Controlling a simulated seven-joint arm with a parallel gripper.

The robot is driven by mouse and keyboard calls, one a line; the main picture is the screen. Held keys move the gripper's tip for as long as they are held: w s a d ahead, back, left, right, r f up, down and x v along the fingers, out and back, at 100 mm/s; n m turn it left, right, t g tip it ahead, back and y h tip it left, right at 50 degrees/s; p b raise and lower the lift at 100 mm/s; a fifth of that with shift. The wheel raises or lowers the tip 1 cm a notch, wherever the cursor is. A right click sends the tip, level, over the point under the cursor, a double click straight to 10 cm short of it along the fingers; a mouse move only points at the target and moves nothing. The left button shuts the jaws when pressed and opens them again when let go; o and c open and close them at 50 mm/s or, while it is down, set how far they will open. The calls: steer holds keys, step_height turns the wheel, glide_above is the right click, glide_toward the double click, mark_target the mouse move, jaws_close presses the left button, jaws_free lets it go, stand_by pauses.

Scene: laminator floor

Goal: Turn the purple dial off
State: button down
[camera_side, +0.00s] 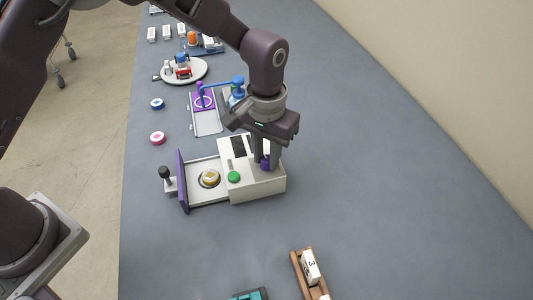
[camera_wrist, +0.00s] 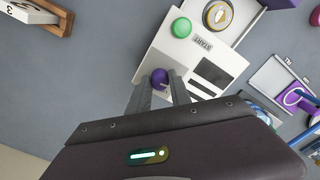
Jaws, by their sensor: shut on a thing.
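The purple dial (camera_side: 265,163) sits on the top of a white machine (camera_side: 258,188), near its right side in the side view. In the wrist view the dial (camera_wrist: 160,77) shows between my two fingertips, with a small pale mark on it. My gripper (camera_side: 266,160) points down from above and is shut on the dial; it also shows in the wrist view (camera_wrist: 159,85). The fingers partly hide the dial in the side view. The dial's marked positions cannot be read.
The machine has a green button (camera_side: 233,177), a dark panel (camera_side: 238,146), a tray with a yellow disc (camera_side: 209,178) and a purple flap (camera_side: 182,181). A wooden rack (camera_side: 297,268) stands in front. A purple-and-grey device (camera_side: 205,112) is behind. The table's right side is clear.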

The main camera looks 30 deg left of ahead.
mark_target(266, 158)
stand_by(0.4)
steer(key=c, duration=1.2)
jaws_free()
step_height(266, 158, up, 7)
steer(key=shift+f, duration=0.2)
steer(key=shift+r, duration=0.3)
